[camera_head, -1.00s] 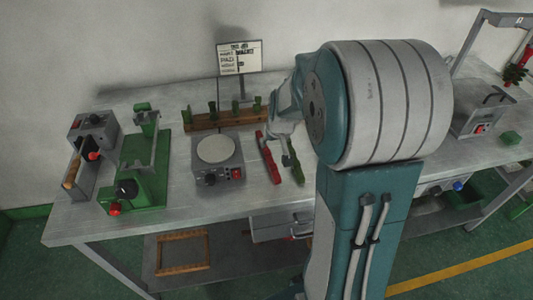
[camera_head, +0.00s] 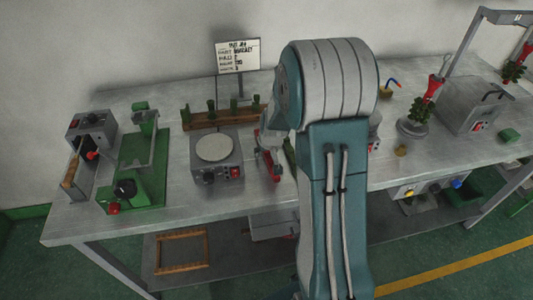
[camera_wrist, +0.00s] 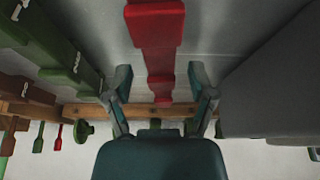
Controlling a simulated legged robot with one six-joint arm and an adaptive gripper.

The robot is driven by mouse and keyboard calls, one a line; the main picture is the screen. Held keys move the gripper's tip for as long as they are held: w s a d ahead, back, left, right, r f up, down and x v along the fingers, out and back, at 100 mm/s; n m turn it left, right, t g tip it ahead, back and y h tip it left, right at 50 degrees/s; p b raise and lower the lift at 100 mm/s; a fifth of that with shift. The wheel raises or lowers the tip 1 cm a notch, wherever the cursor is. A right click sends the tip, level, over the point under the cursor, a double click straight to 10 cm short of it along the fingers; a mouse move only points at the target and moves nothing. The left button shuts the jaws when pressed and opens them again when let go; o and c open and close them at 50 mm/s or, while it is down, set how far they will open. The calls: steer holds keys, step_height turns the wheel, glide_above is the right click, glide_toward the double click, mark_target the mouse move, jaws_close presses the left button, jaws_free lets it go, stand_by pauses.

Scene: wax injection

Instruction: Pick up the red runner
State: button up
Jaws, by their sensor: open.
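The red runner (camera_wrist: 155,28) is a long stepped bar in the wrist view, running from the top edge down between my fingers. My gripper (camera_wrist: 160,78) is open, one finger on each side of the red runner, with bare gaps between fingers and runner. In the head view my gripper (camera_head: 268,158) is over the red runner (camera_head: 275,178), hiding most of it; only small red parts show. A green runner (camera_head: 290,150) lies just right of it, partly hidden by my arm. It also shows at the left of the wrist view (camera_wrist: 45,42).
A grey hot-plate box (camera_head: 217,172) stands close left of the red runner, with a wooden rack (camera_head: 190,120) of green pieces behind. A green clamp device (camera_head: 130,185) is further left. A grey machine (camera_head: 474,107) stands right. The front table strip is clear.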

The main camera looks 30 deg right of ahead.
steer(key=shift+a, duration=0.15)
jaws_close()
